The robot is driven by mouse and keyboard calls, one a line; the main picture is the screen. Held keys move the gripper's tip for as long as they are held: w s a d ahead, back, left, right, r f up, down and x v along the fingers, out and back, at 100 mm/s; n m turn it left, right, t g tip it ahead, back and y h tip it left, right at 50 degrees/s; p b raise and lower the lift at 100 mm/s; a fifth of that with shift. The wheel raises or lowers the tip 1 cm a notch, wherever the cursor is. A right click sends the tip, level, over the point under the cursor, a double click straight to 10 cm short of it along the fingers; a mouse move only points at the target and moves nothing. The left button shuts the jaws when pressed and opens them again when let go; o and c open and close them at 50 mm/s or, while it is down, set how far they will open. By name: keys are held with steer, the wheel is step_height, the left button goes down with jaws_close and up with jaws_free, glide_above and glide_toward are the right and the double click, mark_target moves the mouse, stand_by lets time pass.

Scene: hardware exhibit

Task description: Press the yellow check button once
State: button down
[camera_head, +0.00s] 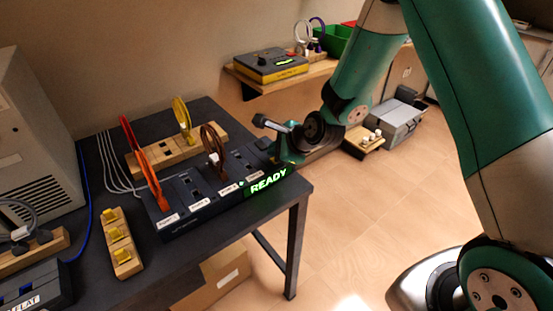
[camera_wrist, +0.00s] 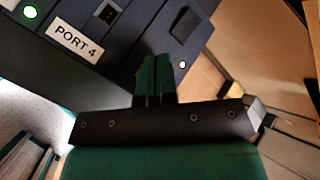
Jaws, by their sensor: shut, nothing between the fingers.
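The dark port panel (camera_head: 205,205) stands on the table, with white port labels on its front and a lit green READY display (camera_head: 268,180). My gripper (camera_head: 287,156) is at the right end of this panel, close over its top. In the wrist view my gripper (camera_wrist: 155,62) is shut and empty, its green fingers in front of the panel face (camera_wrist: 130,60) to the right of the PORT 4 label (camera_wrist: 75,41). I see no yellow check button in either view; the fingers may hide it. Whether the fingertips touch the panel I cannot tell.
A red cable loop (camera_head: 150,175) and a brown one (camera_head: 214,150) rise from the panel. A yellow cable loop (camera_head: 182,117) stands on a wooden rack (camera_head: 165,158) behind. A wooden block with yellow pieces (camera_head: 122,252) lies at front left. The floor right of the table is open.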

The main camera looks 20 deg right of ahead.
steer(key=shift+f, duration=0.4)
stand_by(0.6)
stand_by(0.3)
steer(key=shift+r+p, duration=0.55)
steer(key=shift+r, duration=0.3)
steer(key=shift+r, duration=0.15)
step_height(320, 180, up, 5)
steer(key=p, duration=0.4)
steer(key=shift+p, duration=0.3)
